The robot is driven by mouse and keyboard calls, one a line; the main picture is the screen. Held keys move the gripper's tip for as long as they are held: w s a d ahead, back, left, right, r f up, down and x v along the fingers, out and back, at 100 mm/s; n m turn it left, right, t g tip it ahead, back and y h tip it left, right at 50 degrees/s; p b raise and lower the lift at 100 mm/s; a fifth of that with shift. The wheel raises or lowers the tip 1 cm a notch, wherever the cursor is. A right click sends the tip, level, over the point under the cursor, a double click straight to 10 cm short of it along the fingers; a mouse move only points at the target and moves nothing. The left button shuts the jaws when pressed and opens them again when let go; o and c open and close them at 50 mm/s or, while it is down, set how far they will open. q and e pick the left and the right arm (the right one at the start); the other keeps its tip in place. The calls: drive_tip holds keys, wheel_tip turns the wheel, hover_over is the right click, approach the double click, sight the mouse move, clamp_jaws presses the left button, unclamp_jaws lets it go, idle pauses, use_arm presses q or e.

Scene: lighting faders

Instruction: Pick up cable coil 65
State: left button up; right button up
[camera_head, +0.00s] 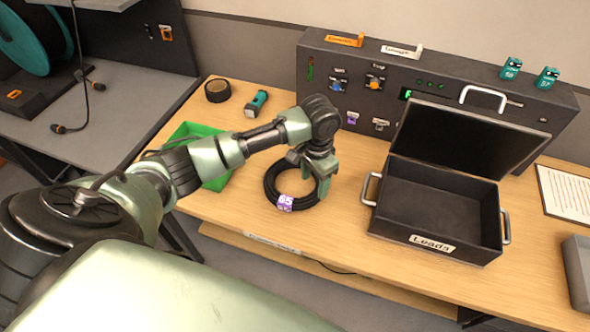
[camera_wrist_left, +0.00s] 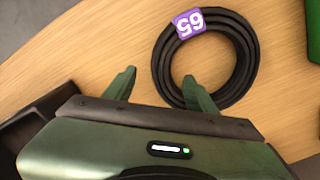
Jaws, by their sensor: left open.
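Cable coil 65 (camera_head: 270,185) is a black ring of cable with a purple tag reading 65, lying flat on the wooden table. It also shows in the left wrist view (camera_wrist_left: 248,62), with its tag at the top. My left gripper (camera_head: 322,187) is at the coil's right side, pointing down. In the left wrist view the left gripper (camera_wrist_left: 158,88) has its fingers apart. One finger overlaps the coil's lower left, inside the ring's outline; the other is outside it over bare table. Nothing is held. Whether a finger touches the coil cannot be told. My right gripper is not in view.
An open black case labelled Leads (camera_head: 432,242) stands right of the coil. A green tray (camera_head: 215,185) is behind my arm at the left. A tape roll (camera_head: 217,90) and a torch-like item (camera_head: 256,103) lie farther back. A dark control panel (camera_head: 300,65) stands along the wall.

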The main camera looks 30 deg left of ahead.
sight(313, 196)
use_arm(q)
wheel_tip(313, 196, down, 6)
drive_tip(key=shift+s+f+p, duration=0.1)
drive_tip(key=shift+f+p, duration=0.1)
drive_tip(key=shift+p, duration=0.7)
drive_tip(key=shift+f, duration=0.55)
clamp_jaws()
